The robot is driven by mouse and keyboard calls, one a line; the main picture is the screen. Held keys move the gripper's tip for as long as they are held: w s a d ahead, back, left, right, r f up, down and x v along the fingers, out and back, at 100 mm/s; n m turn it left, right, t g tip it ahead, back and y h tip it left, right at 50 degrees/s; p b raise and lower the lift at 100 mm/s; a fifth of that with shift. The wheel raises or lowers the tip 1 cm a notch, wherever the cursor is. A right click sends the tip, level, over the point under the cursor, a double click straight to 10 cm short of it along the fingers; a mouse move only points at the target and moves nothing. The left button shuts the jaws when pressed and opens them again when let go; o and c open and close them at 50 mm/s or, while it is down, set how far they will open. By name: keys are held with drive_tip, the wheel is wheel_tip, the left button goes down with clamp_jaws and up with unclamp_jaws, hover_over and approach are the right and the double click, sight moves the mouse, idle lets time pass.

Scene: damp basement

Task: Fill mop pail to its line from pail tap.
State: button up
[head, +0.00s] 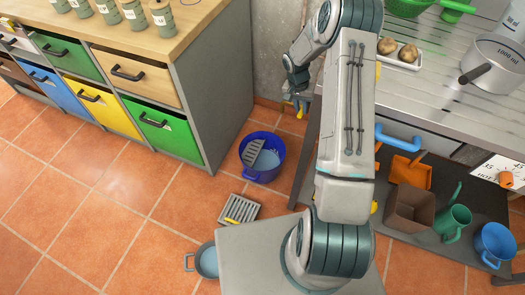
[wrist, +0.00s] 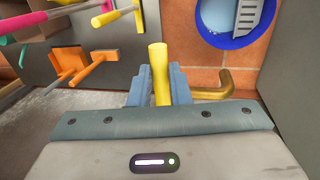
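The blue pail (head: 278,168) with a grey slotted wringer (head: 254,150) stands on the tiles beside the cabinet. Something pale blue shows inside it, perhaps water; I cannot make out a fill line. It also shows in the wrist view (wrist: 226,40), at top right. A yellow tap lever (wrist: 159,72) stands between the two fingers of my gripper (wrist: 160,86), which look closed against its sides. The brass tap spout (wrist: 215,90) reaches right, towards the pail side. No stream of water is visible. In the head view my gripper (head: 299,97) is at the bench's left end.
A grey floor grate (head: 242,208) and a small grey-blue tub (head: 207,261) lie in front of the pail. The drawer cabinet (head: 205,100) stands left. The steel bench (head: 440,95) and low shelf (head: 440,248) with containers are right. Floor at left is clear.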

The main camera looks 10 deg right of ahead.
drive_tip(key=shift+r, duration=0.15)
drive_tip(key=shift+c, duration=0.2)
drive_tip(key=shift+w+d+r+g+y+p, duration=0.15)
drive_tip(key=shift+r+g+y+p, duration=0.2)
drive_tip(key=shift+p, duration=0.35)
drive_tip(key=shift+w+d+r+g+y+p, duration=0.15)
drive_tip(key=shift+r+g+p, duration=0.1)
drive_tip(key=shift+g+p, duration=0.3)
